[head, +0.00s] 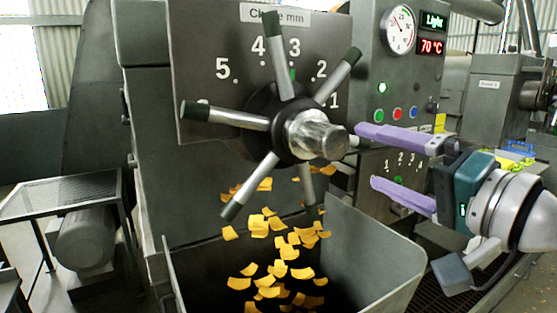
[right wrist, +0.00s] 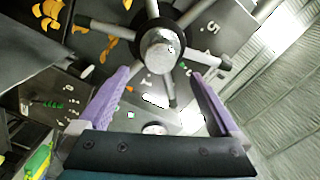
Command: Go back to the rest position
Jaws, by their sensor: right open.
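My right gripper (head: 372,158) comes in from the right in the head view, its two purple fingers apart and nothing between them. Its fingertips are just right of the choke handwheel (head: 318,135), which has several spokes around a steel hub. In the right wrist view the fingers (right wrist: 158,78) are spread, with the handwheel hub (right wrist: 160,50) beyond them. One spoke points down toward the gap between the fingers. I cannot tell whether a finger touches a spoke. My left gripper does not show.
A numbered dial plate (head: 220,100) is behind the wheel. Yellow flakes (head: 285,250) fall into a grey hopper (head: 385,262) below. A control panel (head: 412,85) with gauge, buttons and a 70 °C display stands behind my right gripper. A mesh-topped stand (head: 70,190) is at left.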

